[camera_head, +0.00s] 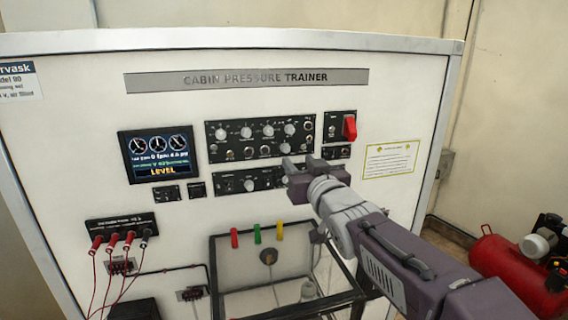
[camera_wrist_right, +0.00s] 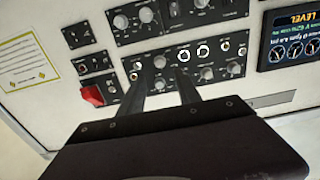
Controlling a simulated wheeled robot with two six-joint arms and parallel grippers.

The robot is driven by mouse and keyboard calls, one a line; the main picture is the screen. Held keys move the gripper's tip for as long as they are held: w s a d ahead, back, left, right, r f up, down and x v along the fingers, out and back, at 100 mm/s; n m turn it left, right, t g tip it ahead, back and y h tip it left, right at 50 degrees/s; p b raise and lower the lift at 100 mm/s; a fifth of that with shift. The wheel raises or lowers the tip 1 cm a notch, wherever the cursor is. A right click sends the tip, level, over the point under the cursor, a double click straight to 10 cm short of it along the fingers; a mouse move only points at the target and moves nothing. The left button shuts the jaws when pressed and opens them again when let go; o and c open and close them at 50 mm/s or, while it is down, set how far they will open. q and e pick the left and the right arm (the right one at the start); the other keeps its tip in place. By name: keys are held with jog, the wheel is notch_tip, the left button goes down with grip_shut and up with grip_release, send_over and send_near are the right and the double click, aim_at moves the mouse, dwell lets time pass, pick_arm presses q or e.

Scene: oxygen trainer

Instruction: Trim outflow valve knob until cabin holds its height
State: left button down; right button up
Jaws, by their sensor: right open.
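The cabin pressure trainer panel (camera_head: 80,150) stands upright in front of me. Its display (camera_head: 158,155) shows three dials and the yellow word LEVEL; it appears upside down in the right wrist view (camera_wrist_right: 290,38). A lower black strip (camera_head: 235,185) carries a silver knob (camera_head: 249,185); more knobs (camera_wrist_right: 121,22) on this strip show in the right wrist view. Labels are too small to tell which is the outflow valve knob. My right gripper (camera_head: 300,166) is open and empty, in front of this strip's right end, which it partly hides. My left gripper is out of view.
A larger black panel (camera_head: 260,137) with several knobs sits above. A red switch cover (camera_head: 350,127) is at its right. Below are coloured tabs (camera_head: 257,233) on a clear-sided box and plugged leads (camera_head: 113,242). A red compressor (camera_head: 505,270) stands on the right.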

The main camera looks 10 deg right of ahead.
aim_at(287, 150)
jog(key=w+p, duration=0.5)
jog(key=w, duration=0.3)
jog(key=shift+w+a, duration=0.15)
jog(key=shift+w, duration=0.15)
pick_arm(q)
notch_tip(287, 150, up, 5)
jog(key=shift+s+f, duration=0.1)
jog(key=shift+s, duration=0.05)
pick_arm(e)
jog(key=shift+f, duration=0.1)
grip_shut()
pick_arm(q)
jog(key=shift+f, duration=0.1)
